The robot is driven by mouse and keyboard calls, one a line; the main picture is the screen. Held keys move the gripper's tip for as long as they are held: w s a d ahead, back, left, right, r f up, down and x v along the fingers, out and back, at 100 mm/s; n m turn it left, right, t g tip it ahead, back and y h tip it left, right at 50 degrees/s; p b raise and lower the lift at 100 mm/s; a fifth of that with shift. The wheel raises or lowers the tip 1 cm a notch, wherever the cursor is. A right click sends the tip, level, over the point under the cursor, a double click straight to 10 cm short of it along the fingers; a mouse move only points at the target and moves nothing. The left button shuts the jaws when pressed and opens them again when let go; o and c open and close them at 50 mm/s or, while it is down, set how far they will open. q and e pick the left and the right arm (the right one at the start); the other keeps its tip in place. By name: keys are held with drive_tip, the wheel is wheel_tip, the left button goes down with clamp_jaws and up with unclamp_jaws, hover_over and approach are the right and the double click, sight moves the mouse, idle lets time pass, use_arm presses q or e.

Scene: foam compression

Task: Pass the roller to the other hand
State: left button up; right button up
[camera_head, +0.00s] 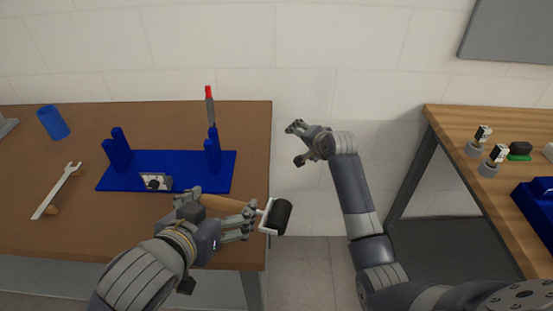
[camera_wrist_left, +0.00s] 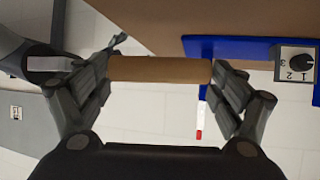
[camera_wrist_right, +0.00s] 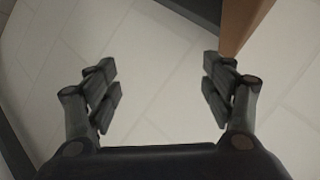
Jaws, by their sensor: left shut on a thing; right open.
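The roller has a black cylinder (camera_head: 276,217), a pale frame and a brown wooden handle (camera_head: 220,203). My left gripper (camera_head: 222,205) is shut on the handle, holding it near the front right edge of the left table. In the left wrist view the handle (camera_wrist_left: 160,69) spans between the two fingers; the cylinder end is partly hidden by the left finger. My right gripper (camera_head: 298,145) is open and empty, in the gap between the tables, further back and right of the roller. In the right wrist view only floor shows between its fingers (camera_wrist_right: 160,85).
The right table (camera_head: 465,140) holds small parts. The gap between is clear.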

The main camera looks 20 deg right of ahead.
drive_tip(key=w+a+r+n+t+y, duration=0.1)
drive_tip(key=a+r+n+y, duration=0.1)
drive_tip(key=a+r, duration=0.5)
drive_tip(key=w+a+r+n+y, duration=0.15)
drive_tip(key=a+r, duration=0.25)
drive_tip(key=r, duration=0.7)
drive_tip(key=s+a+r+n+g+y, duration=0.2)
drive_tip(key=s+a+r+n, duration=0.25)
drive_tip(key=a, duration=0.25)
drive_tip(key=s+a+r+n+g+y, duration=0.1)
drive_tip(key=s+a+r+n+y, duration=0.3)
drive_tip(key=a, duration=0.3)
use_arm(q)
drive_tip(key=shift+r, duration=0.1)
use_arm(e)
drive_tip(key=n+g+h, duration=0.9)
drive_tip(key=n, duration=0.2)
approach(277, 211)
wheel_tip(277, 211, down, 10)
drive_tip(key=shift+w+r, duration=0.15)
